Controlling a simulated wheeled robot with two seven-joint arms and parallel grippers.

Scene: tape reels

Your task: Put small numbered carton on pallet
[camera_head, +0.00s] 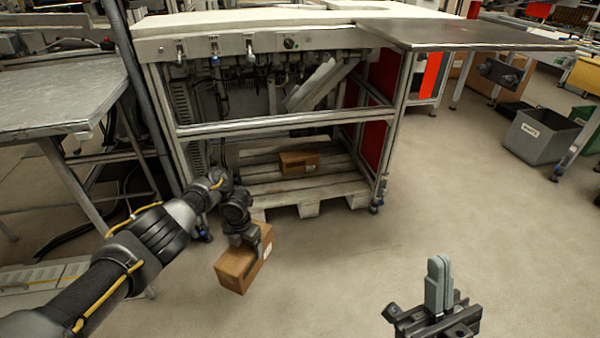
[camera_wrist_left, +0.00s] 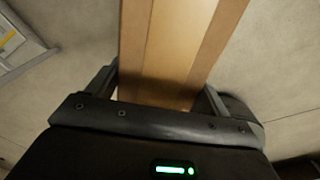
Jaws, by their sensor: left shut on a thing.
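A small brown carton (camera_head: 236,270) is held by my left gripper (camera_head: 245,246), which is shut on it, above the floor in front of the pallet. In the left wrist view the carton (camera_wrist_left: 170,50) fills the space between the fingers; no number is readable on it. The wooden pallet (camera_head: 300,190) lies on the floor under the workbench. Another small brown carton (camera_head: 299,162) lies on the pallet, towards its back. My right gripper (camera_head: 438,284) is at the lower right, its fingers together and empty, well apart from both cartons.
The workbench frame has a crossbar (camera_head: 270,122) above the pallet and a leg (camera_head: 388,160) at its right. A metal table (camera_head: 60,100) stands at the left. A grey bin (camera_head: 541,136) stands at the right. The floor between is clear.

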